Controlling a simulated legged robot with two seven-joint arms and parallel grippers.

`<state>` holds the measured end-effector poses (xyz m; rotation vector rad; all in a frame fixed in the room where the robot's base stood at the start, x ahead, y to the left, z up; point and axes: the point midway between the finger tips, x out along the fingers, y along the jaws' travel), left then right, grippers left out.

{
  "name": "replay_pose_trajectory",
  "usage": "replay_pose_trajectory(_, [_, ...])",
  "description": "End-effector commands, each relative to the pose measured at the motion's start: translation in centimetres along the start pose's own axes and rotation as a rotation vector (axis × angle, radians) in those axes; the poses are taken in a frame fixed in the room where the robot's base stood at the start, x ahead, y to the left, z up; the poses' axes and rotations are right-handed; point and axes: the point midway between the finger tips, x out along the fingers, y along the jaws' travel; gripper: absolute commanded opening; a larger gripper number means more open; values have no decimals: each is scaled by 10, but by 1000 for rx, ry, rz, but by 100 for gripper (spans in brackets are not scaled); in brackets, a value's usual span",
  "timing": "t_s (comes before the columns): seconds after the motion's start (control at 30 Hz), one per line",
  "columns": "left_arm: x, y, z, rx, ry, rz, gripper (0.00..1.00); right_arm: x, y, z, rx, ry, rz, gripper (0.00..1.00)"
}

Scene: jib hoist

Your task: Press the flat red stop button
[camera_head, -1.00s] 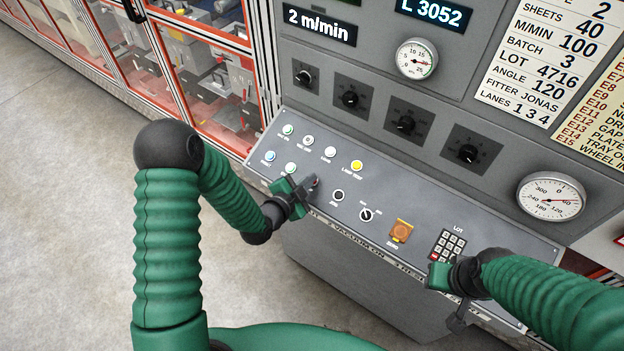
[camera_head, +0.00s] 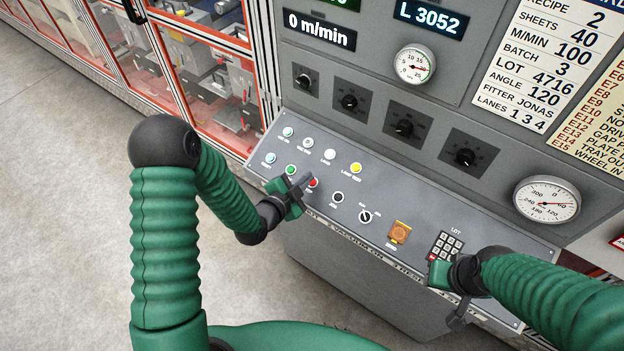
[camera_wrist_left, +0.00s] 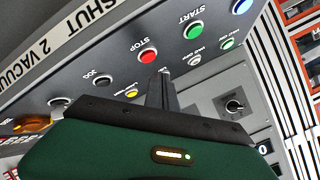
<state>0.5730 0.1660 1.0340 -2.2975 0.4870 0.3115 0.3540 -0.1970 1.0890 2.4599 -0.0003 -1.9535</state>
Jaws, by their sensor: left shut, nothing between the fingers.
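The flat red stop button (camera_head: 313,182) sits on the sloped grey panel, just right of my left gripper in the head view. In the left wrist view the red button (camera_wrist_left: 148,56) carries the label STOP and is fully visible. My left gripper (camera_head: 303,183) is shut and empty, its tips close beside the button; the wrist view shows the shut fingers (camera_wrist_left: 163,75) just beside it. Whether they touch it I cannot tell. My right gripper (camera_head: 436,270) is over the panel's lower right by the keypad; its fingers are not clear.
A green START button (camera_head: 290,169) is left of the red one, with a black jog button (camera_head: 338,197) to its right. An orange covered switch (camera_head: 400,232) and a keypad (camera_head: 447,245) lie further right. Dials and knobs fill the upright panel above.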

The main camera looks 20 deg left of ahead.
Motion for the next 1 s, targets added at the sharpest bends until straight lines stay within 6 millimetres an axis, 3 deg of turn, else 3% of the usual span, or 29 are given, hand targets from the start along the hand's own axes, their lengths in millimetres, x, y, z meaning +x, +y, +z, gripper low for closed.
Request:
replay_pose_trajectory(0.33, [-25, -20, -20, 0, 1, 0, 0, -25, 0, -6, 0, 0, 0, 36])
replay_pose_trajectory(1.0, [-26, -20, -20, 0, 1, 0, 0, -24, 0, -6, 0, 0, 0, 36])
